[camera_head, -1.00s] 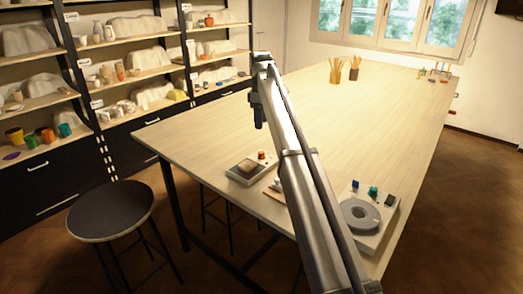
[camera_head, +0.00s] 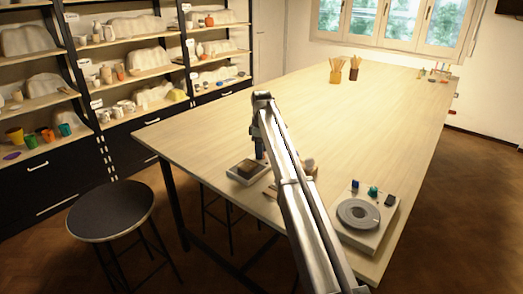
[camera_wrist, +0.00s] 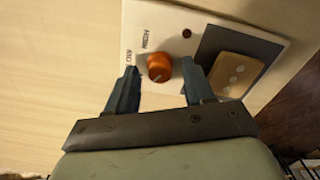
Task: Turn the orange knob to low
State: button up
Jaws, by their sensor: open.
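The orange knob (camera_wrist: 160,67) sits on a white panel (camera_wrist: 150,20) with printed labels in the wrist view. One label seems to read LOW at the knob's left; another, partly legible, stands above it. A small pale mark shows on the knob's lower edge. My gripper (camera_wrist: 160,70) is open, with one blue finger on each side of the knob and visible gaps between. In the head view my gripper (camera_head: 261,152) is low over the small unit (camera_head: 236,178) at the table's near edge. It hides the orange knob there.
A dark square plate (camera_wrist: 208,60) with a tan block (camera_wrist: 238,72) lies right of the knob. A second unit with a grey disc (camera_head: 358,214), a teal knob (camera_head: 373,191) and blue parts stands at right.

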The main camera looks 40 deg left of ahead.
jog(key=shift+f, duration=0.1)
jog(key=shift+c, duration=0.3)
grip_shut()
dwell(0.4)
jog(key=m, duration=1.1)
jog(key=shift+m, duration=0.5)
jog(key=shift+o, duration=0.3)
grip_release()
